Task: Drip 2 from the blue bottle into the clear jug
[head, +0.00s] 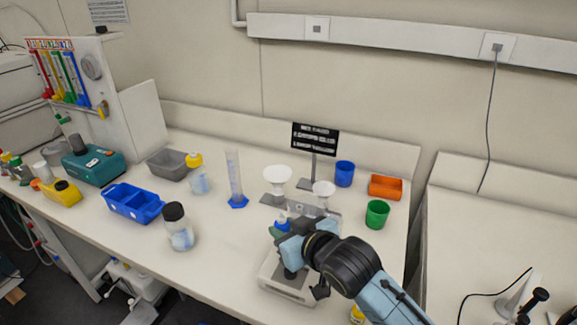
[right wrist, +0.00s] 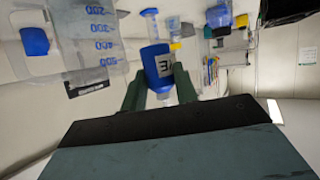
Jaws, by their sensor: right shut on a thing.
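My right gripper (head: 283,236) is shut on the blue bottle (right wrist: 158,68), which sits between its dark green fingers in the right wrist view. The bottle has a dark mark on a pale label. In the head view only a small blue part of it (head: 283,217) shows above the gripper; its exact tilt is hard to tell. The clear jug (right wrist: 90,40), with blue graduation numbers, is beside the bottle in the right wrist view, apart from it in the picture. My left gripper is not in view.
A white bench device (head: 287,283) is under my right gripper. Behind it are white funnels (head: 277,177) on a stand, and a black sign (head: 315,140). A cylinder (head: 234,175) stands left.

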